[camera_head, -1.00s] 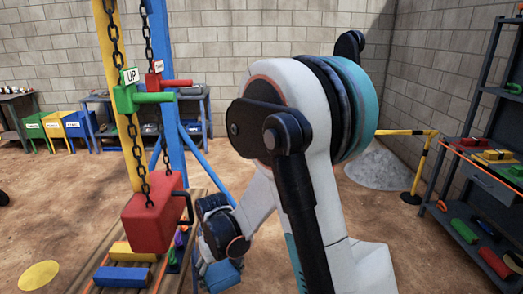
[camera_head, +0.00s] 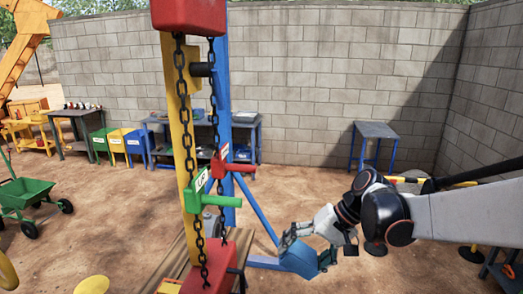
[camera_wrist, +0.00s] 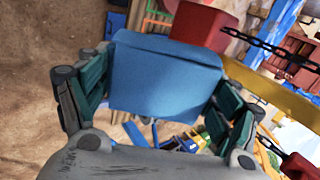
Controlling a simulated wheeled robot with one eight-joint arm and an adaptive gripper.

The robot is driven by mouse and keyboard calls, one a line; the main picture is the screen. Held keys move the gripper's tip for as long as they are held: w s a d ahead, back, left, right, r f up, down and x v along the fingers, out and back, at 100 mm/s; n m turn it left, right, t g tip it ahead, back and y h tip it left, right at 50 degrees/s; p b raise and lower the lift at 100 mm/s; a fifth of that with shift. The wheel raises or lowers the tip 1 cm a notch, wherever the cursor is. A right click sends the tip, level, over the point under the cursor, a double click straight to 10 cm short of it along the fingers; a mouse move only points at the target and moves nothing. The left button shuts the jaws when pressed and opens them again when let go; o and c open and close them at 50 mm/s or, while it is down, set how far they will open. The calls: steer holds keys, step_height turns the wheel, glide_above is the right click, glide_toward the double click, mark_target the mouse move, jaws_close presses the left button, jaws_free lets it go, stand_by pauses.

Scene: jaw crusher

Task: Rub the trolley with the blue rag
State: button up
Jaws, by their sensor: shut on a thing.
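My gripper (camera_head: 306,248) is shut on a blue, block-like piece, which I take for the blue rag (camera_head: 299,262). In the wrist view the blue rag (camera_wrist: 165,78) fills the space between the two dark green finger pads of my gripper (camera_wrist: 160,92). The rag is held in the air, right of the chain posts. A green trolley (camera_head: 27,193) with dark wheels and green handles stands on the dirt floor at the far left of the head view. My gripper is well apart from it, with the posts and chains between them in the picture.
Yellow (camera_head: 181,120) and blue (camera_head: 222,110) posts stand mid-view with hanging chains, a green UP handle (camera_head: 220,200) and a red handle (camera_head: 235,168). A red block (camera_head: 212,271) hangs below. Benches and coloured bins (camera_head: 118,143) line the wall. Dirt floor is open at left.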

steer(key=s+a+r+y+p, duration=0.3)
steer(key=r+p, duration=0.4)
steer(key=r, duration=1.3)
steer(key=a+r+t+y+p, duration=0.1)
steer(key=a+r+y+p, duration=0.5)
steer(key=r, duration=1.4)
steer(key=s+a+r+y+p, duration=0.15)
steer(key=r+p, duration=0.75)
steer(key=r, duration=1)
steer(key=shift+m, duration=0.3)
steer(key=shift+a+r, duration=0.2)
steer(key=shift+a, duration=2.5)
steer(key=shift+w+a, duration=0.15)
steer(key=shift+a, duration=0.8)
steer(key=shift+w, duration=0.1)
steer(key=w+b, duration=0.1)
steer(key=w, duration=1)
steer(key=shift+w+d, duration=0.15)
steer(key=shift+d, duration=0.3)
